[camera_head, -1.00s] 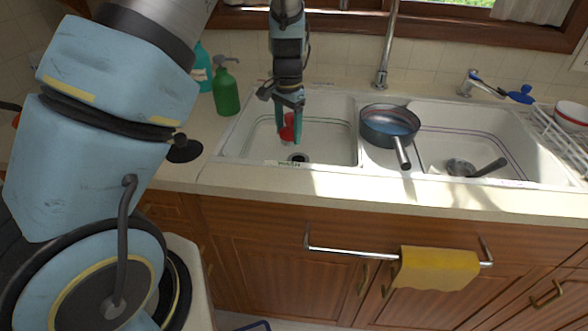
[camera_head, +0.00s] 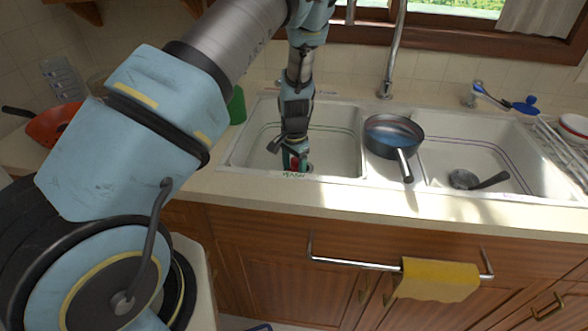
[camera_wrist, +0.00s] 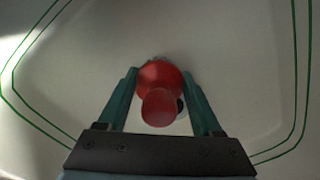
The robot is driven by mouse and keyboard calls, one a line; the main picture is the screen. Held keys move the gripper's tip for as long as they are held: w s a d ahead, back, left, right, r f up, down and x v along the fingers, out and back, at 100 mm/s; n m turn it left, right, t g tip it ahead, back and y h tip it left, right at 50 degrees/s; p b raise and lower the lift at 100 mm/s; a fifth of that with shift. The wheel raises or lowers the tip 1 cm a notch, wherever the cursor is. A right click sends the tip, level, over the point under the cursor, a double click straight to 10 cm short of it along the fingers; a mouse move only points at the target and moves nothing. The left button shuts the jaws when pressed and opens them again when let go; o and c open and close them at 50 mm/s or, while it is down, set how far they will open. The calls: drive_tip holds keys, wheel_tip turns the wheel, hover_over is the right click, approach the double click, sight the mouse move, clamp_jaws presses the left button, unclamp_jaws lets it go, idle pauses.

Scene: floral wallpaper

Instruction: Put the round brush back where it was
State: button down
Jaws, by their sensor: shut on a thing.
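The round brush (camera_wrist: 160,82) is red with a rounded knob on top, seen from above in the wrist view. My gripper (camera_head: 294,158) is shut on it, one teal finger on each side. In the head view the brush (camera_head: 292,163) shows as a small red patch between the fingers, low in the left sink basin (camera_head: 337,150) near its front wall. The drain is partly hidden behind the brush and fingers. I cannot tell whether the brush touches the basin floor.
A dark pan (camera_head: 393,137) sits on the divider between the basins. A dark utensil (camera_head: 476,180) lies in the right basin. A green bottle (camera_head: 237,106) stands left of the sink, and a red-orange pan (camera_head: 55,124) is at the far left. The left basin is otherwise clear.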

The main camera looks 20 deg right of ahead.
drive_tip(key=shift+f, duration=0.1)
drive_tip(key=shift+f, duration=0.15)
drive_tip(key=shift+c, duration=0.2)
unclamp_jaws()
wheel_tip(320, 180, up, 12)
drive_tip(key=b, duration=0.3)
drive_tip(key=shift+r+b, duration=0.25)
drive_tip(key=shift+b, duration=0.15)
drive_tip(key=s+a+r+n, duration=0.1)
drive_tip(key=a+r+n, duration=0.1)
drive_tip(key=a, duration=0.6)
drive_tip(key=s+a+r+n, duration=0.2)
drive_tip(key=a+r+n, duration=0.1)
drive_tip(key=a, duration=0.5)
drive_tip(key=s+a+r+n, duration=0.1)
drive_tip(key=a+r+n, duration=0.2)
drive_tip(key=a, duration=0.5)
drive_tip(key=shift+s+n+t+h, duration=0.3)
drive_tip(key=shift+s+n+t, duration=0.1)
drive_tip(key=shift+n, duration=0.2)
drive_tip(key=s+a+r+n, duration=0.1)
drive_tip(key=s+a+n, duration=0.1)
drive_tip(key=s+a, duration=0.2)
drive_tip(key=shift+s+a+r+n+t, duration=0.15)
drive_tip(key=shift+s+a+n+t, duration=0.25)
drive_tip(key=shift+a, duration=0.6)
